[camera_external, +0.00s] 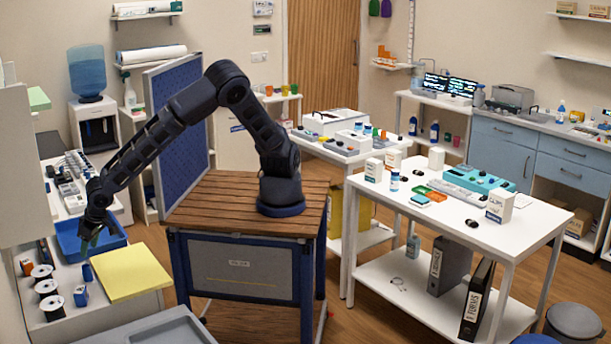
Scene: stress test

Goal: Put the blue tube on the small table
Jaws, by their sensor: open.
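My gripper (90,240) reaches down at the left, over the blue tray (66,243), with its jaws open. A small dark blue upright piece (87,273), possibly the blue tube, stands on the left white counter (66,326) just below my gripper in the picture, beside the yellow pad. I cannot tell whether my fingers hide anything in the tray. Several tables are in view, and which is the small table is unclear. A white table (466,228) stands at the right and another white table (312,146) behind it.
My arm stands on a wooden-topped cart (215,205), with a blue perforated panel (180,150) rising at its left. Spools (52,307) and a yellow pad (128,271) are on the left counter. Boxes and a teal case (487,180) occupy the right table; its front middle has bare space.

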